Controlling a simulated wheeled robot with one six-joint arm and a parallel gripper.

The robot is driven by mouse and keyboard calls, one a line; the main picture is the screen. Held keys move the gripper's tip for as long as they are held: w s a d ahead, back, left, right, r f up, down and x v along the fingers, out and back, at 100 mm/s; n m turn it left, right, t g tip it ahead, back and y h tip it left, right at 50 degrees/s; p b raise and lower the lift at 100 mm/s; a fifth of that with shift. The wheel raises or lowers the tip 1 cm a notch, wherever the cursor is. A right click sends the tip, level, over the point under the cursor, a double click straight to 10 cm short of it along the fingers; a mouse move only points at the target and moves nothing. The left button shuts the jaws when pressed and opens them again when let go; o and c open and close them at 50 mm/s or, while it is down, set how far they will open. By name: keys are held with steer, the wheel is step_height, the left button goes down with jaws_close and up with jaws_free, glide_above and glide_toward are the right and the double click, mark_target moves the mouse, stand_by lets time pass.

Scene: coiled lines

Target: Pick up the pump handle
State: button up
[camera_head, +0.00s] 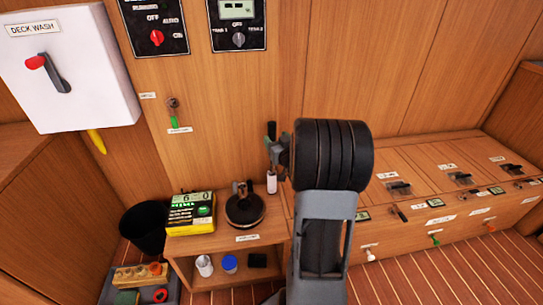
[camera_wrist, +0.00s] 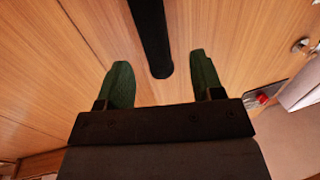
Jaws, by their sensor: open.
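A black rod (camera_head: 271,130), which I take to be the pump handle, stands upright by the wood wall, just left of my arm. In the wrist view the dark rod (camera_wrist: 152,35) comes down from the top edge, and its end lies between my fingers. My gripper (camera_head: 275,149) is open around or in front of the rod; its green fingertips (camera_wrist: 161,64) stand apart on both sides, with gaps. A white piece (camera_head: 271,183) with a dark top shows below the rod; whether they are joined is hidden by my gripper. My arm hides part of this area.
A low wood shelf (camera_head: 207,246) carries a round black device (camera_head: 245,208) and a yellow-green box (camera_head: 190,213). A black bin (camera_head: 146,227) stands left. A counter with levers (camera_head: 455,173) runs right. The white deck wash box (camera_head: 73,72) hangs upper left.

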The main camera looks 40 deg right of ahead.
mark_target(274, 135)
steer(key=shift+b+x, duration=0.8)
steer(key=shift+x, duration=1.8)
steer(key=shift+d, duration=0.1)
steer(key=shift+c, duration=0.2)
steer(key=c, duration=1.1)
